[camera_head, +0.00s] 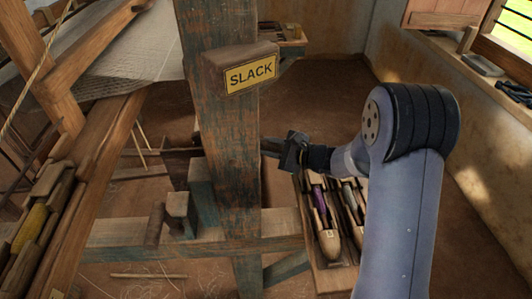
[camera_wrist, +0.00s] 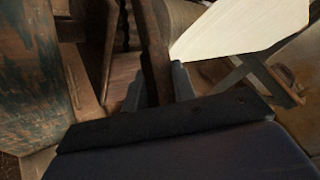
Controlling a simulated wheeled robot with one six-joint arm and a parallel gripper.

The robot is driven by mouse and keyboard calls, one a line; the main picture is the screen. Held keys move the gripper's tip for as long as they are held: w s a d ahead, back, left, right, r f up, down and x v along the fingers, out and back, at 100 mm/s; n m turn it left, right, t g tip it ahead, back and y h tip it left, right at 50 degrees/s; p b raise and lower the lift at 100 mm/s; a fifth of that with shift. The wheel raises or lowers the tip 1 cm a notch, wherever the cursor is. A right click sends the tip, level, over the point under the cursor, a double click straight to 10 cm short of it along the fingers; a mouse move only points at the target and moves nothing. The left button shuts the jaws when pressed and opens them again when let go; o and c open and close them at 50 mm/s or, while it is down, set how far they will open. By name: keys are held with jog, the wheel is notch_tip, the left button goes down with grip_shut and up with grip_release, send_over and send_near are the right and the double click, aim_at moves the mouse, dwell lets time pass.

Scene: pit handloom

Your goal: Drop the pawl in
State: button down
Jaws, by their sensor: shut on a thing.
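My gripper (camera_head: 275,149) reaches in from the right behind the wooden post (camera_head: 217,115), which hides part of the space beyond its fingers. In the wrist view my gripper (camera_wrist: 157,88) has its two fingers on either side of a dark brown wooden bar, which looks like the pawl (camera_wrist: 153,45). The bar runs away from the fingers, and its far end leaves the top of the picture. A dark toothed edge, perhaps the ratchet (camera_wrist: 121,40), shows just left of the bar. I cannot tell whether the bar touches the teeth. The pawl is not clear in the head view.
A SLACK sign (camera_head: 251,74) is fixed on the post. A tray holds several shuttles (camera_head: 328,240) below my gripper. White cloth (camera_wrist: 240,25) lies close right of the bar. A loom beam (camera_head: 95,165) slopes at the left. The floor (camera_head: 320,85) behind is clear.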

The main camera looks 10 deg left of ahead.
jog(key=shift+w+d+r+n+h, duration=0.1)
jog(key=shift+r+n+h, duration=0.1)
jog(key=shift+r, duration=0.3)
jog(key=shift+d+r+n+h, duration=0.1)
jog(key=shift+r+h, duration=0.1)
jog(key=shift+r, duration=0.25)
jog(key=c, duration=1.2)
grip_release()
jog(key=shift+o, duration=0.2)
jog(key=shift+d, duration=0.1)
jog(key=v, duration=1)
jog(key=shift+d+r, duration=0.15)
jog(key=shift+d, duration=0.1)
